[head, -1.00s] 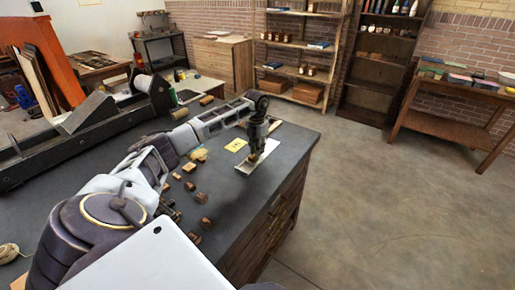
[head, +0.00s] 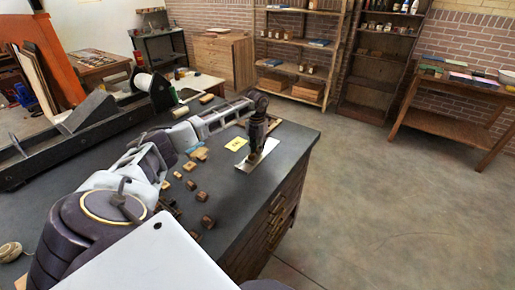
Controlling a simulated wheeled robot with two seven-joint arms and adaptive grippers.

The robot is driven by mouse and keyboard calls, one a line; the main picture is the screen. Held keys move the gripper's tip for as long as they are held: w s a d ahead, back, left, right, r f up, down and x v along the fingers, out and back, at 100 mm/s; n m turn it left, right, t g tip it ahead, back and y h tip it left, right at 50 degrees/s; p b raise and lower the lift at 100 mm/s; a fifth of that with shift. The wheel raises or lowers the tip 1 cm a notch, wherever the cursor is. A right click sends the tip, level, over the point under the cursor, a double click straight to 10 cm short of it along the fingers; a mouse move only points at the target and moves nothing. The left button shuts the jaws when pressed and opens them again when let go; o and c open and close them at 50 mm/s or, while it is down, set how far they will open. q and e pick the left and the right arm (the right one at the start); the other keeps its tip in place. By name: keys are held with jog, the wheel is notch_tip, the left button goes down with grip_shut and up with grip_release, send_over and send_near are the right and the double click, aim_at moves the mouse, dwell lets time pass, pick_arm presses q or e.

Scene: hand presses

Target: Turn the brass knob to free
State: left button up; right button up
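My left arm reaches across the dark-topped bench (head: 285,150). My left gripper (head: 254,152) points down at a pale metal strip (head: 268,155) near the bench's right edge. The fingertips are low over the strip's middle, small and dark, so I cannot tell whether they are open or shut, or whether they touch anything. I cannot make out the brass knob clearly; the gripper covers the part of the strip beneath it. A yellow card (head: 236,144) lies just left of the strip. My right gripper is not in view.
Several small wooden blocks (head: 207,221) lie on the bench near my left forearm. A long dark press bed (head: 55,150) with a white spool (head: 143,83) stands at the left. Shelves (head: 300,70) and a wooden side table (head: 450,112) stand behind. The floor at right is clear.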

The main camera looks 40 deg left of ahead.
pick_arm(q)
jog(key=o, duration=0.4)
jog(key=shift+a+r, duration=0.15)
jog(key=shift+r, duration=5.85)
jog(key=shift+f, duration=0.1)
